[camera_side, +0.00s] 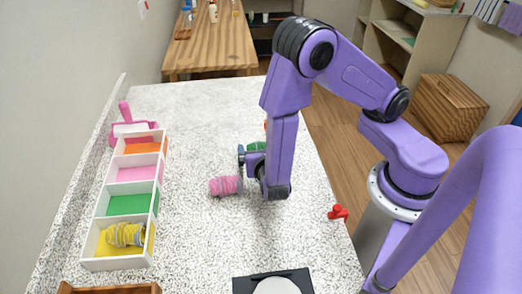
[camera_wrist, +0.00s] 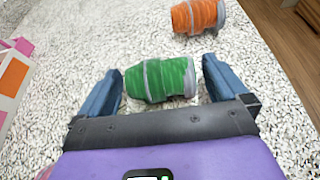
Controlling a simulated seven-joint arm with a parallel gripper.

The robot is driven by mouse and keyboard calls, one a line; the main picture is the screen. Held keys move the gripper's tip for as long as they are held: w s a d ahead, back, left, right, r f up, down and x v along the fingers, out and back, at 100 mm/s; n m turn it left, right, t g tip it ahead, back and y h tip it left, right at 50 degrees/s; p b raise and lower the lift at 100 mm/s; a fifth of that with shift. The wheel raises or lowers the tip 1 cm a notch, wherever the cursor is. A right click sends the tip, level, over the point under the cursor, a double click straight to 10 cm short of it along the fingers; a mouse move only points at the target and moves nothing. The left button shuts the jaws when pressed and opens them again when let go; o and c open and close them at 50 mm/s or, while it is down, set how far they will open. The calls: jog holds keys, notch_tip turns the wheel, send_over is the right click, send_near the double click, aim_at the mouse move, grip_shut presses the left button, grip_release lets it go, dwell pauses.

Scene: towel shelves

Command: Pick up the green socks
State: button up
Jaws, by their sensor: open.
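The green socks (camera_wrist: 160,80), a rolled bundle with grey ends, lie on the speckled counter between the two open fingers of my gripper (camera_wrist: 165,88) in the wrist view. A small gap shows on each side of the roll. In the side view the green socks (camera_side: 256,146) are partly hidden behind my arm and beside my gripper (camera_side: 246,162), which is low over the counter. The gripper holds nothing.
Pink rolled socks (camera_side: 226,186) lie close by, and orange rolled socks (camera_wrist: 197,16) lie beyond the green ones. A white tray (camera_side: 97,219) with coloured compartments stands at left, yellow socks (camera_side: 125,234) in one. A red object (camera_side: 338,213) lies near the right edge.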

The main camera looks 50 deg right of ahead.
jog(key=shift+x, duration=1.2)
jog(key=shift+c, duration=0.3)
jog(key=c, duration=0.8)
jog(key=shift+r, duration=0.1)
